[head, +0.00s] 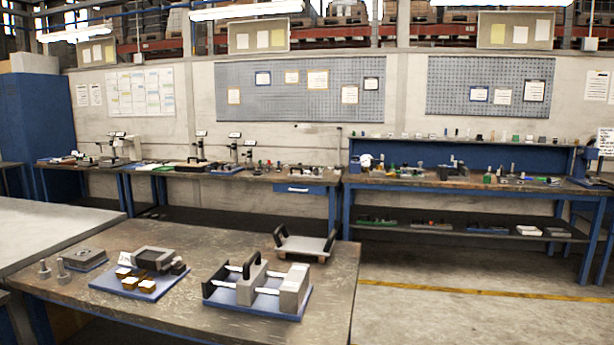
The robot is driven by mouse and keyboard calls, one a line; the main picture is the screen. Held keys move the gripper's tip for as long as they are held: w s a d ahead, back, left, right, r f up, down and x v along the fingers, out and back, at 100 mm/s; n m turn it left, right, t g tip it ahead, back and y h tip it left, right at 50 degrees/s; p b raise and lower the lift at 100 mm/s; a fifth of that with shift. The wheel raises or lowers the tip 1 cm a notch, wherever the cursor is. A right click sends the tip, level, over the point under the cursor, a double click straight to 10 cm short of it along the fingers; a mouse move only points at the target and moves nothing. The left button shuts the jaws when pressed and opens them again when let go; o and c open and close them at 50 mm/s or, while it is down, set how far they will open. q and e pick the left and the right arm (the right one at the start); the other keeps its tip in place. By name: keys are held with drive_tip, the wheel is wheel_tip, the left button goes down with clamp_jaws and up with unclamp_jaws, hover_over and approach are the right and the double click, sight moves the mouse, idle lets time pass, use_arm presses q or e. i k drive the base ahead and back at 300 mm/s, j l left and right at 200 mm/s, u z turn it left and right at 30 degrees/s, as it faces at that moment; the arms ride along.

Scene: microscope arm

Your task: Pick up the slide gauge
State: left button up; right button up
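No thing here is plainly marked as the slide gauge. A fixture with grey blocks on two pale rods (258,285) stands on a blue base plate near the front right of the near table, and it may be the slide gauge. It has black upright parts at its left and middle. I cannot tell whether its blocks slide. Neither of my grippers is in view.
The near table (190,240) also holds a two-handled tray (303,246), a blue board (112,285) with gold-topped blocks and a grey device (152,260), a flat grey block (85,260) and two pegs. Workbenches line the back wall. Open floor (450,310) lies right.

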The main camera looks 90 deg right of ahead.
sight(305, 172)
drive_tip(key=z, duration=2.8)
drive_tip(key=i+l+z, duration=1.1)
drive_tip(key=i+z, duration=0.2)
drive_tip(key=i+u, duration=0.35)
drive_tip(key=i, duration=0.35)
drive_tip(key=i+l+u, duration=0.1)
drive_tip(key=i+u, duration=0.2)
drive_tip(key=i, duration=0.4)
drive_tip(key=i+l+u, duration=0.1)
drive_tip(key=i+u, duration=0.15)
drive_tip(key=i, duration=1.75)
drive_tip(key=i+j+u, duration=0.1)
drive_tip(key=i+u, duration=0.8)
drive_tip(key=i+l+u, duration=0.15)
drive_tip(key=i+u, duration=0.15)
drive_tip(key=u, duration=0.15)
drive_tip(key=i+l+u, duration=0.3)
drive_tip(key=u, duration=0.15)
drive_tip(key=i+j+u, duration=0.25)
drive_tip(key=i+u, duration=0.55)
drive_tip(key=i, duration=0.2)
drive_tip(key=i+u, duration=0.35)
drive_tip(key=i, duration=0.2)
